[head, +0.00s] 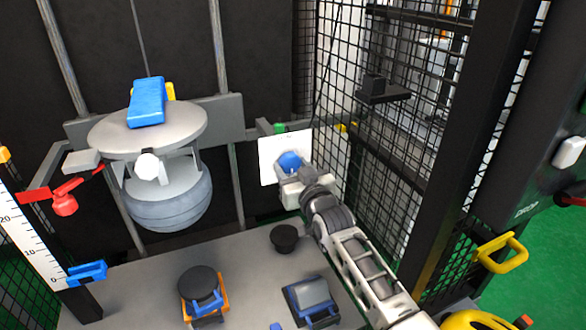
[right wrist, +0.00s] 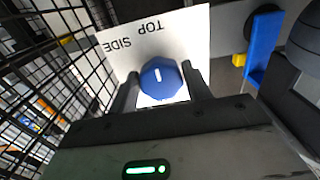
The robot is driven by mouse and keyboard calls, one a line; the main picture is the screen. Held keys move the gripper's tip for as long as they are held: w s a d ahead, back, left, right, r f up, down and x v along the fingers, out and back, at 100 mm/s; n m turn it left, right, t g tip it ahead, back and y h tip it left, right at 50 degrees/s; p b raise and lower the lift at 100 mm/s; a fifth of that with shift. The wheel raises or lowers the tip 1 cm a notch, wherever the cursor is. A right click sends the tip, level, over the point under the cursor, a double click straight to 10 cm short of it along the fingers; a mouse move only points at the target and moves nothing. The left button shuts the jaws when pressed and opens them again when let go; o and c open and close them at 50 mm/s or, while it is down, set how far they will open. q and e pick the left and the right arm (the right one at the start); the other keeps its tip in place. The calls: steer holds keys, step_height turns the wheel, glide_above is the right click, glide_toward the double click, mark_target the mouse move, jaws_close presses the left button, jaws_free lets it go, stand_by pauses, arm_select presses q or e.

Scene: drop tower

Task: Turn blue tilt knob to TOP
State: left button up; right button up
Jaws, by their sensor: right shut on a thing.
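The blue tilt knob (head: 290,161) sits on a white panel (head: 268,148) at the back of the tower, right of the centre in the head view. My right gripper (head: 298,177) is at the panel, shut on the knob. In the right wrist view the faceted blue knob (right wrist: 161,83) lies between my two dark fingers. Its short white mark points up in that picture, roughly toward the upside-down word TOP on the panel (right wrist: 185,35). SIDE stands to the left of TOP. My left gripper is not in view.
Black wire mesh (head: 400,130) and a dark post (head: 485,130) stand close right of my right arm. A round platform (head: 185,125) with a blue block (head: 147,103) is at left. The grey table (head: 240,270) below holds a black cup (head: 284,238) and small stands.

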stand_by(0.3)
steer(key=o, duration=1)
steer(key=shift+c, duration=0.2)
steer(key=shift+s, duration=0.1)
steer(key=p+v, duration=0.1)
steer(key=v, duration=1.4)
steer(key=shift+s+d, duration=0.2)
steer(key=shift+s, duration=0.15)
steer(key=shift+f, duration=0.15)
steer(key=s+d+f+m+g+h, duration=0.1)
steer(key=s+d+f+g, duration=0.2)
steer(key=s+f, duration=0.5)
steer(key=s+d+f+m+g+h, duration=0.1)
steer(key=s+d+f, duration=0.4)
steer(key=s, duration=0.9)
step_height(320, 180, down, 3)
steer(key=shift+f+g+h, duration=0.25)
steer(key=shift+g+h, duration=0.55)
steer(key=shift+g, duration=0.2)
